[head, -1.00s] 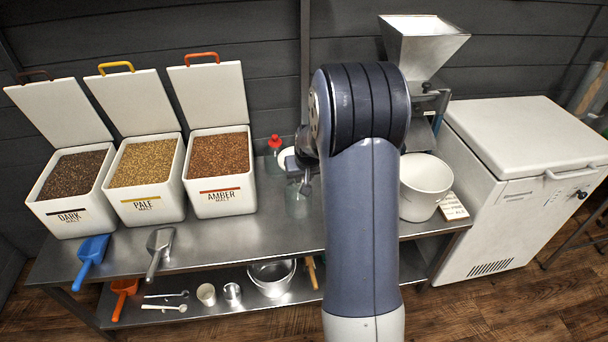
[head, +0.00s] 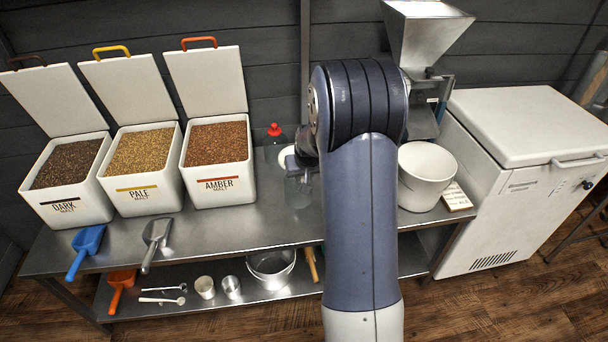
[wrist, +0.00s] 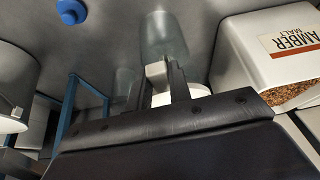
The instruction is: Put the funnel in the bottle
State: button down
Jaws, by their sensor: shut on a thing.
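My gripper (wrist: 164,78) shows in the wrist view with its dark fingers closed on a small pale grey piece. A white round part (wrist: 165,98), which looks like the funnel, shows behind the fingers; most of it is hidden. In the head view a pale round shape (head: 286,157), probably the same funnel, shows at the left of my arm. A clear bottle (head: 298,192) stands on the steel bench just below it, partly hidden by my arm. In the wrist view the clear bottle (wrist: 163,38) is just beyond the fingertips. I cannot tell whether funnel and bottle touch.
A greenish vessel with a red top (head: 274,136) stands behind. The open amber malt bin (head: 219,170) is to the left. A white bucket (head: 427,175) and the mill (head: 425,40) are to the right. The bench (head: 225,230) is clear in front of the bottle.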

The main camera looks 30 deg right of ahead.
jog(key=c, duration=1.2)
grip_release()
jog(key=shift+r, duration=0.1)
jog(key=p+v, duration=0.1)
jog(key=v, duration=0.9)
jog(key=shift+s+r, duration=0.2)
jog(key=shift+r, duration=0.05)
jog(key=b+x, duration=0.1)
jog(key=x, duration=0.9)
jog(key=shift+w+f, duration=0.15)
jog(key=shift+f, duration=0.25)
jog(key=shift+w+r+p, duration=0.15)
jog(key=shift+r+p, duration=0.3)
jog(key=shift+r, duration=0.1)
jog(key=shift+r+p, duration=0.4)
jog(key=shift+r, duration=0.2)
